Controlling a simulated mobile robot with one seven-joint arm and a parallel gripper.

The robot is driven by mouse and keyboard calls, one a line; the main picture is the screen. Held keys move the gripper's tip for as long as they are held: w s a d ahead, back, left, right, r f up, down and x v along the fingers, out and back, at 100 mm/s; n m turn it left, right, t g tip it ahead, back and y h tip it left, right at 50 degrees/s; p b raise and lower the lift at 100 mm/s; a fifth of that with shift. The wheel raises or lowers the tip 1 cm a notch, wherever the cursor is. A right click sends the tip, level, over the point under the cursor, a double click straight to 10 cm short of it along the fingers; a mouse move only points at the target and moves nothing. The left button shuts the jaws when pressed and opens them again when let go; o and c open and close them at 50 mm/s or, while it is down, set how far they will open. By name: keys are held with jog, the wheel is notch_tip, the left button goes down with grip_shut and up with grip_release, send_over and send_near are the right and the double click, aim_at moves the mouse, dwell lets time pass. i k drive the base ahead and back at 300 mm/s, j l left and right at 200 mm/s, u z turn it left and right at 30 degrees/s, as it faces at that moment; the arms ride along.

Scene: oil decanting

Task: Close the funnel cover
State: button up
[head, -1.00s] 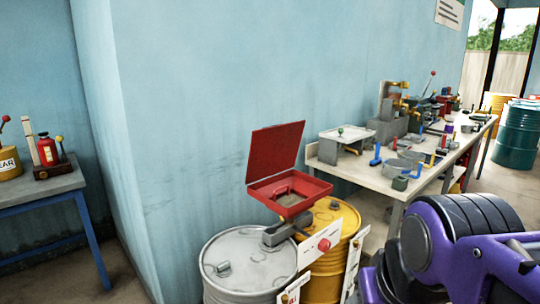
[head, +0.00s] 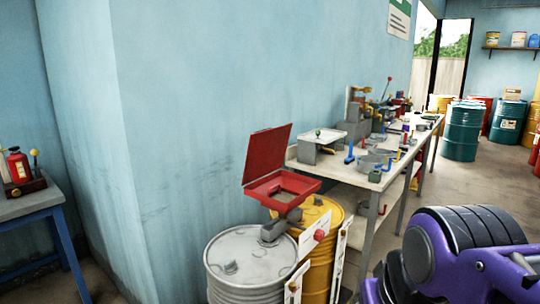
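The red funnel (head: 289,199) is a square tray on top of the drums, above the grey drum (head: 238,255) and the yellow drum (head: 316,222). Its red cover (head: 267,152) stands open, hinged up along the tray's left-back side and leaning slightly back near the blue wall. My purple and black arm fills the lower right corner. My gripper is not in view.
A long workbench (head: 372,193) with tools and vises runs along the wall behind the drums. A small table (head: 30,203) with a red bottle stands at left. Green drums (head: 462,135) stand at the back right. Open floor lies right of the bench.

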aim_at(267, 147)
jog(key=j+z, duration=0.2)
jog(key=j, duration=0.2)
jog(key=k+j+z, duration=0.15)
jog(key=j, duration=0.25)
jog(key=i+j+z, duration=0.1)
jog(key=j+z, duration=0.2)
jog(key=j, duration=0.55)
jog(key=j+z, duration=0.25)
jog(key=j, duration=0.55)
jog(key=j+z, duration=0.3)
jog(key=j, duration=0.55)
jog(key=j+z, duration=0.1)
jog(key=j, duration=0.75)
jog(key=i+j, duration=0.4)
jog(key=j+z, duration=0.15)
jog(key=l, duration=0.25)
